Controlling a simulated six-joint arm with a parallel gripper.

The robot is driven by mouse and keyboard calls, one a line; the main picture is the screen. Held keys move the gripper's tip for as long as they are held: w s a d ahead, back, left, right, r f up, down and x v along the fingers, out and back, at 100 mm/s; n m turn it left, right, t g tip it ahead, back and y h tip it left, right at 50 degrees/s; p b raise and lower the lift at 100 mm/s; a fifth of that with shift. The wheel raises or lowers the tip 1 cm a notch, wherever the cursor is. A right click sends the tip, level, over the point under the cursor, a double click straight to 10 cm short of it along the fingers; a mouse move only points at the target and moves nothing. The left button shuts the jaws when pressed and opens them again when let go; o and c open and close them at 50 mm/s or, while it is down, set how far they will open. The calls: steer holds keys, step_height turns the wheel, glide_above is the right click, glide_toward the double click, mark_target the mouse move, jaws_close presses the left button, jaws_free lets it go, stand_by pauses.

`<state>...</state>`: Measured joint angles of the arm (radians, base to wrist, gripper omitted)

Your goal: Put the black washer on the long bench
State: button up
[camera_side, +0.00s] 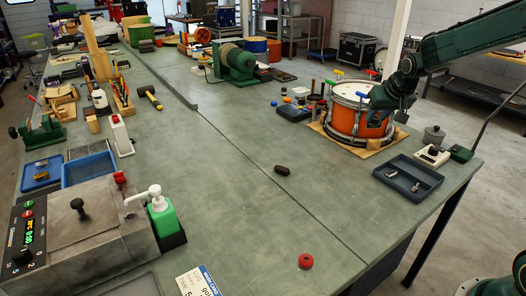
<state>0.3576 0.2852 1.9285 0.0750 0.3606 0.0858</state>
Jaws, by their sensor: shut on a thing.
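The long bench (232,185) has a grey-green top and runs from the front to the back left. My gripper (398,116) is at the right side of the orange drum (345,122), close to its rim. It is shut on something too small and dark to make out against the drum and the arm. I cannot pick out the black washer for certain; it may be what the jaws hold. The drum stands on a wooden board (352,150), with green, blue and red-handled keys at its rim.
A dark tray (407,178) with small parts lies right of the drum. A dark brown lump (282,170) and a red ring (305,261) lie apart on the bench. A green pump bottle (162,218) stands beside a metal machine (85,240). The bench middle is mostly clear.

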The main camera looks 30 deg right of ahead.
steer(key=w+a+n+y, duration=0.2)
steer(key=w+a+n, duration=0.15)
steer(key=a, duration=0.65)
steer(key=w+a+n+y, duration=0.2)
steer(key=w+a+n, duration=0.15)
steer(key=a, duration=0.55)
steer(key=n+g+y, duration=0.1)
steer(key=n+y, duration=0.3)
steer(key=n, duration=0.4)
glide_above(252, 218)
steer(key=s+d, duration=0.1)
steer(key=s, duration=0.1)
steer(key=shift+w+d+f, duration=0.1)
steer(key=shift+d+f, duration=0.05)
steer(key=shift+f, duration=4.75)
steer(key=shift+w+d+f, duration=0.1)
steer(key=shift+f, duration=4.75)
steer(key=shift+f, duration=0.15)
steer(key=o, duration=0.9)
steer(key=shift+o, duration=0.2)
steer(key=v, duration=1.2)
steer(key=shift+a+r, duration=0.15)
steer(key=shift+r, duration=0.1)
steer(key=shift+r, duration=0.1)
